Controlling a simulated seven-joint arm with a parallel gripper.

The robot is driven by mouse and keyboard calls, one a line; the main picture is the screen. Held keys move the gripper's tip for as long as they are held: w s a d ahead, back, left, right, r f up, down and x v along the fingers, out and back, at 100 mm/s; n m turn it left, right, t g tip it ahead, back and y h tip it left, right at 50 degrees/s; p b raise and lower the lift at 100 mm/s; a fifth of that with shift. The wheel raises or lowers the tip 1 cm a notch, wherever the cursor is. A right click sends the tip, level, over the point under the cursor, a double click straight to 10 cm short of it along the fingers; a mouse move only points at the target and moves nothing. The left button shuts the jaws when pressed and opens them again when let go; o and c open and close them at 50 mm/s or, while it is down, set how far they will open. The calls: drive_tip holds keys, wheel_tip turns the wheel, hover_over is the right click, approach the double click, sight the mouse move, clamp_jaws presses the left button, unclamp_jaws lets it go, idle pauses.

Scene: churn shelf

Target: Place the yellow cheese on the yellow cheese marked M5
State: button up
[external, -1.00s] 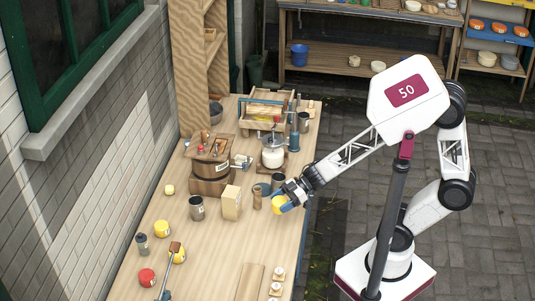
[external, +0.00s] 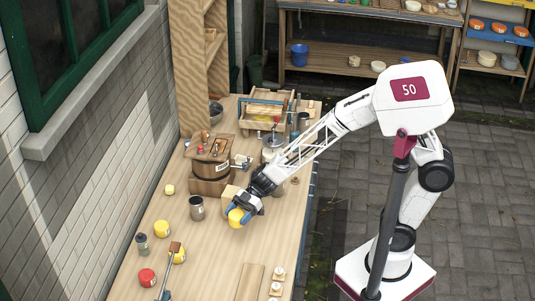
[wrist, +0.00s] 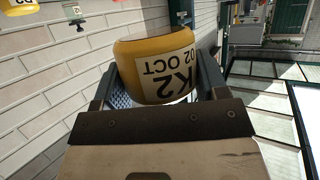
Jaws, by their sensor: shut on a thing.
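My gripper (external: 246,204) is shut on a yellow cheese (external: 236,217), held over the middle of the bench. In the wrist view this cheese (wrist: 150,50) sits between my two fingers (wrist: 157,85), with a white label reading "K2" and "02 OCT". Two more yellow cheeses are on the bench at the left: one (external: 161,229) stands clear, and the other (external: 180,257) is beside a long-handled tool (external: 171,266) that partly covers it. Their labels are too small to read in the external view. A yellow thing with a label (wrist: 18,8) is cut off at the wrist view's top left.
A red cheese (external: 147,277) and a dark jar (external: 142,242) are near the other yellow cheeses.

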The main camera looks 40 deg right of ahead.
drive_tip(key=s+a+f+n+g+h, duration=0.1)
drive_tip(key=a+n+g, duration=0.1)
drive_tip(key=a, duration=0.8)
drive_tip(key=shift+f+g, duration=0.3)
drive_tip(key=shift+f, duration=0.05)
drive_tip(key=shift+a, duration=0.1)
drive_tip(key=w+a, duration=0.2)
drive_tip(key=a, duration=0.2)
drive_tip(key=w+a+f, duration=0.1)
drive_tip(key=w+a, duration=0.2)
drive_tip(key=a, duration=0.2)
drive_tip(key=w+a, duration=0.3)
drive_tip(key=a, duration=0.1)
drive_tip(key=shift+a+f, duration=0.25)
drive_tip(key=shift+a, duration=0.1)
drive_tip(key=shift+f, duration=0.1)
drive_tip(key=shift+f, duration=1.6)
drive_tip(key=shift+f, duration=0.15)
